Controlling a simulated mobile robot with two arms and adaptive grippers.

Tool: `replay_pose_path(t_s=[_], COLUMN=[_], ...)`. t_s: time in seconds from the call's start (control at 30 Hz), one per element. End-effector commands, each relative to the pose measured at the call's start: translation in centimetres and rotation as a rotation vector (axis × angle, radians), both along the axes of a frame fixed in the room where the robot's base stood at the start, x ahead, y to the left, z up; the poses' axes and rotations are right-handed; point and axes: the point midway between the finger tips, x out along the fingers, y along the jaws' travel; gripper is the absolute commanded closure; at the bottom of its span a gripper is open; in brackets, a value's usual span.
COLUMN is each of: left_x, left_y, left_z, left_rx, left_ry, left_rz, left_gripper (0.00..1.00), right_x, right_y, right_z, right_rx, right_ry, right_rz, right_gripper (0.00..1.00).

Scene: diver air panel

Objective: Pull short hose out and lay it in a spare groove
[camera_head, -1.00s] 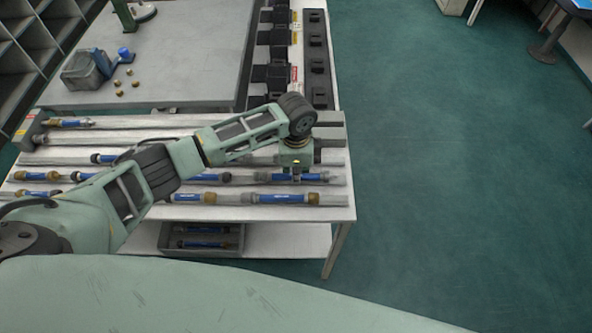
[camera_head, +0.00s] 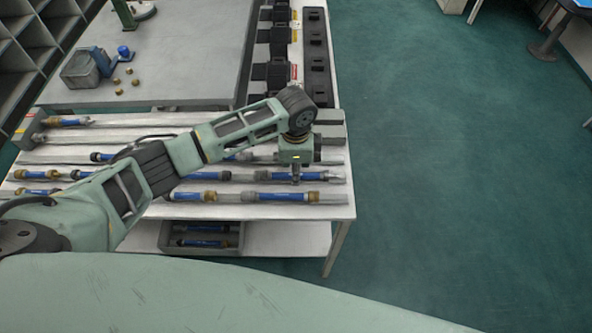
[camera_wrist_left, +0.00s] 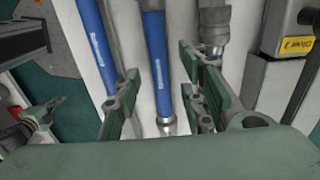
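Several blue hoses with metal or brass end fittings lie in parallel grooves on the pale rack (camera_head: 345,213). My left gripper (camera_head: 296,180) points down over a short blue hose (camera_head: 310,176) in the second row from the front. In the left wrist view that hose (camera_wrist_left: 157,65) runs between the gripper's spread fingers (camera_wrist_left: 165,100), with a gap on both sides. The front-row hose (camera_wrist_left: 97,45) lies just to its left there. A grey-green jointed part (camera_wrist_left: 35,115) at the left edge looks like my right gripper; its finger state is unclear.
A grey end block with a yellow label (camera_wrist_left: 288,28) stands beyond the rack's far grooves. A grey bin (camera_head: 166,239) with hoses sits on the lower shelf. A bench (camera_head: 190,50) stands behind. Floor (camera_head: 450,170) to the right is clear.

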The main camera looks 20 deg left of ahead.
Motion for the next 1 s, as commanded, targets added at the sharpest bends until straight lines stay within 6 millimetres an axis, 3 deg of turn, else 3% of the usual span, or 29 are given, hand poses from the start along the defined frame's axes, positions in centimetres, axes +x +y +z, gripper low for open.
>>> replay_pose_path(t_s=[0.3, 0.5, 0.8, 1.0], left_x=[0.2, 0.1, 0.1, -2.1], left_y=[0.0, 0.0, 0.0, -2.1], left_z=[6.8, 9.8, 10.9, 9.0], left_rx=[-0.002, -0.002, 0.000, -0.050], left_ry=[-0.006, -0.004, -0.002, -0.008], left_rz=[-0.002, -0.001, -0.001, 0.012], left_gripper=[0.62, 0.62, 0.62, 0.62], right_x=[0.0, -0.1, -0.1, -0.1], right_y=[0.3, 0.3, 0.3, 0.3], right_z=[0.0, 0.0, 0.0, 0.0], right_rx=[0.003, 0.003, 0.004, 0.004], right_ry=[0.001, 0.001, 0.001, 0.001], right_rz=[0.000, 0.000, 0.000, 0.000], right_gripper=[1.00, 1.00, 1.00, 1.00])
